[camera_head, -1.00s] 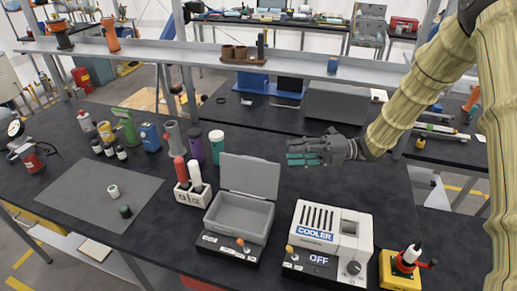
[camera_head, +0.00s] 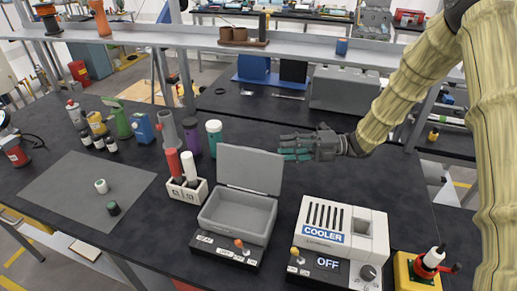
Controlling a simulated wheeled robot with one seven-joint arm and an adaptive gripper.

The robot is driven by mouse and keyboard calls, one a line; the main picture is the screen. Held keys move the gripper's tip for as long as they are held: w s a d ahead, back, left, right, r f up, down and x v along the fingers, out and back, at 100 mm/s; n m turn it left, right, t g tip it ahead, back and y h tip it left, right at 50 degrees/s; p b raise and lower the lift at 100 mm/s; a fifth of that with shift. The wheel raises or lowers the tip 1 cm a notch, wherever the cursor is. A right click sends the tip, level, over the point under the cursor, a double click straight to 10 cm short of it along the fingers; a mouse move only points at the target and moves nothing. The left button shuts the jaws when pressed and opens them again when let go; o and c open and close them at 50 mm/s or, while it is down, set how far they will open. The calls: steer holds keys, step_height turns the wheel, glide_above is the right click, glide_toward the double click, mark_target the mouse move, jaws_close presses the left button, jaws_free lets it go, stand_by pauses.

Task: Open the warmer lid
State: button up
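The warmer appears to be the grey open box (camera_head: 207,216) at the front middle of the bench, with a small switch panel (camera_head: 226,250) at its front. Its lid (camera_head: 249,167) stands raised, tilted slightly back, at the rear edge of the box. The box inside looks empty. My gripper (camera_head: 291,147), dark grey with teal fingertips, is above the bench just right of the lid's upper right edge.
A white cooler (camera_head: 371,236) reading OFF stands right of the box. A holder with a red and a white cylinder (camera_head: 187,191) stands left. A grey mat (camera_head: 75,190) lies far left. The bench behind the cooler is clear.

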mark_target(251, 166)
steer(key=a+p, duration=0.2)
steer(key=a, duration=0.6)
steer(key=shift+s+a, duration=0.2)
steer(key=shift+s, duration=0.1)
jaws_close()
